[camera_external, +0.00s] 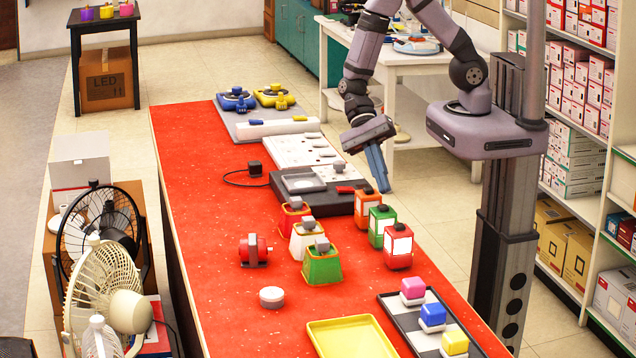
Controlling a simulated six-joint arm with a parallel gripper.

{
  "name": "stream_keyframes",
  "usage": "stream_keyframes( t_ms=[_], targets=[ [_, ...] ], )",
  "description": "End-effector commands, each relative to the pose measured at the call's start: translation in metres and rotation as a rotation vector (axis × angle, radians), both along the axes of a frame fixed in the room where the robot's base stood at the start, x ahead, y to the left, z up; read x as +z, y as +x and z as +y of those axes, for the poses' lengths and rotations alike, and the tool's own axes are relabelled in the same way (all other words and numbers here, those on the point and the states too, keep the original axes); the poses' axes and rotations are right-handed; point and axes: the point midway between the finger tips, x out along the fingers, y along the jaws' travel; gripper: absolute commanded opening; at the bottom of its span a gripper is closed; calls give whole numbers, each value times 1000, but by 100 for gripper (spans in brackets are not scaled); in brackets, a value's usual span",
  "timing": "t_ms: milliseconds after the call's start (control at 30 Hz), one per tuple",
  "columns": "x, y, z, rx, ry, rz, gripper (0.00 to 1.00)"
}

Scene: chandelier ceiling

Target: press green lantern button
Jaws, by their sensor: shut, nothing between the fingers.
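The green lantern (381,226) stands on the red table between an orange lantern (366,204) and a red lantern (398,249). It is box-shaped with a pale front panel, and a small dark piece shows on its top; I cannot tell whether that piece is its button. My gripper (382,181) is shut and empty, with its blue-grey fingers pointing down. In the picture its fingertips are just above the orange and green lanterns, apart from the green one's top.
Left of the lanterns stand red, white and green tapered blocks (323,266) with grey tops. A yellow tray (350,338) and a checkered board (405,312) with coloured cubes are in front. Bare red tabletop (200,200) lies at left.

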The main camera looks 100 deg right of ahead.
Motion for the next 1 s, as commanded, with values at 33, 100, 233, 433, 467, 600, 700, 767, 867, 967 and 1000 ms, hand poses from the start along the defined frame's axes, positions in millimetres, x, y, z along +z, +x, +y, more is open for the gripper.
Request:
stream_keyframes(
  t_ms=[33,100,233,433,467,600,700,767,867,967,1000],
  targets=[
    [10,0,0,0,0,0,0],
    [16,0,0,0,0,0,0],
    [26,0,0,0,0,0,0],
    [41,0,0,0,0,0,0],
    [43,0,0,0,0,0,0],
    [44,0,0,0,0,0,0],
    [43,0,0,0,0,0,0],
    [43,0,0,0,0,0,0],
    [43,0,0,0,0,0,0],
    [43,0,0,0,0,0,0],
    [43,0,0,0,0,0,0]
  ],
)
